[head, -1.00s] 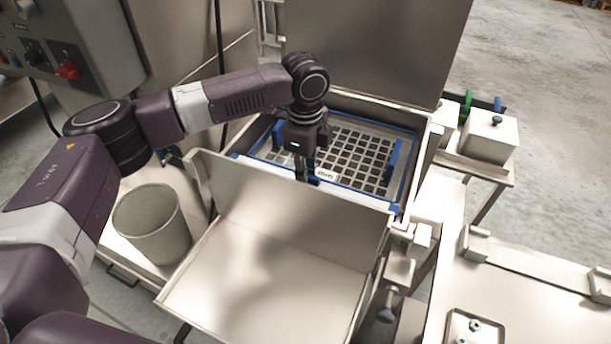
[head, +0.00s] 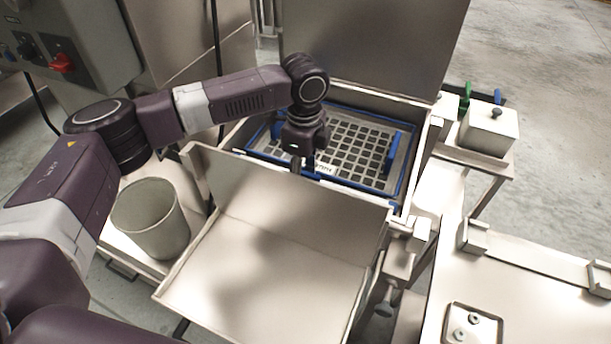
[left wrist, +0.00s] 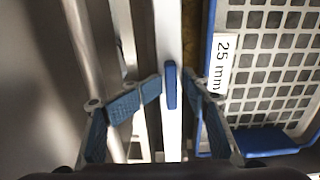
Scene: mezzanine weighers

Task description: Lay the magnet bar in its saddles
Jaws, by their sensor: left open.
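My left gripper (head: 297,166) points down at the near rim of the open metal box. In the left wrist view its two blue-padded fingers (left wrist: 171,86) are apart, one on each side of a pale metal strip with a small blue piece (left wrist: 171,90) on it. I cannot tell whether they touch it. I cannot clearly make out the magnet bar; a shiny long metal edge or tube (left wrist: 88,50) runs left of the fingers. Two upright metal brackets, one nearer (head: 473,238) and one farther right (head: 602,277), stand on the right-hand bench and look like saddles. My right gripper is out of view.
A blue-framed screen (head: 355,150) labelled 25 mm lies in the box. A sloping metal tray (head: 260,265) fronts it; a raised lid (head: 370,50) stands behind. A grey bin (head: 150,222) is left. The right bench (head: 520,300) holds a small parts tray (head: 470,310).

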